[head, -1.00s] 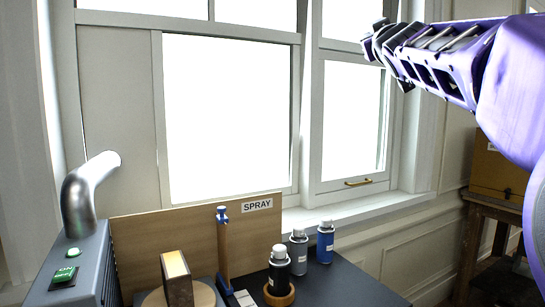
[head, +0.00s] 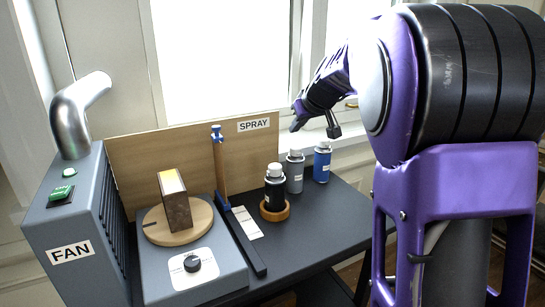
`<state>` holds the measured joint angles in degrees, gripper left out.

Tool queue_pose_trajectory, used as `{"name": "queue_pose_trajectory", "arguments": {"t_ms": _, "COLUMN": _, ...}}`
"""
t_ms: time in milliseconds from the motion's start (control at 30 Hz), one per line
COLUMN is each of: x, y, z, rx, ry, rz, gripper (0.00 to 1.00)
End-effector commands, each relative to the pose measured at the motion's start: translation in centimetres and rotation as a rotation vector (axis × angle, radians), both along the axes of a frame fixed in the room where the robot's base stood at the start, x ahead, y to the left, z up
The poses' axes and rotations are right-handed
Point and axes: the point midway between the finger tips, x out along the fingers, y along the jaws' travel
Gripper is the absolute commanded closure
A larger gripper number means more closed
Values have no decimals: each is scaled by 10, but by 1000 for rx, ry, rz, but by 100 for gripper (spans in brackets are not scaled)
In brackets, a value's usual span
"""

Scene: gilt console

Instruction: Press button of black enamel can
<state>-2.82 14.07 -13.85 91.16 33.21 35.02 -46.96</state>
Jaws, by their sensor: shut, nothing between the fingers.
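The black enamel can (head: 275,194) stands upright in a round wooden holder (head: 274,213) on the dark table. Its white top (head: 275,170) faces up and is uncovered. A grey can (head: 295,175) and a blue can (head: 322,165) stand behind it to the right. My gripper (head: 314,127) is above the cans, up and to the right of the black can, pointing down and left. It is shut and holds nothing. It appears clear of all the cans.
A board labelled SPRAY (head: 254,125) stands behind. A blue-clamped post (head: 220,165) rises left of the black can. A turntable (head: 160,232) bears a brown block (head: 174,205); a grey FAN box (head: 60,220) is at left. The table (head: 320,215) is bare front right.

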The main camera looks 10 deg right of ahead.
Motion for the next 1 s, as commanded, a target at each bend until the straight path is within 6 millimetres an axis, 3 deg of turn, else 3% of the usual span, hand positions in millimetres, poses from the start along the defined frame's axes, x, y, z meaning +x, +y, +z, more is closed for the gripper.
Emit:
{"name": "queue_pose_trajectory", "arguments": {"t_ms": 133, "x": -3, "y": 10, "z": -15, "rx": 50, "ry": 34, "rz": 37, "gripper": 100}}
{"name": "queue_pose_trajectory", "arguments": {"t_ms": 633, "x": 0, "y": 14, "z": -22, "rx": 59, "ry": 40, "rz": 46, "gripper": 100}}
{"name": "queue_pose_trajectory", "arguments": {"t_ms": 1000, "x": 46, "y": 29, "z": -71, "rx": 60, "ry": 44, "rz": 46, "gripper": 100}}
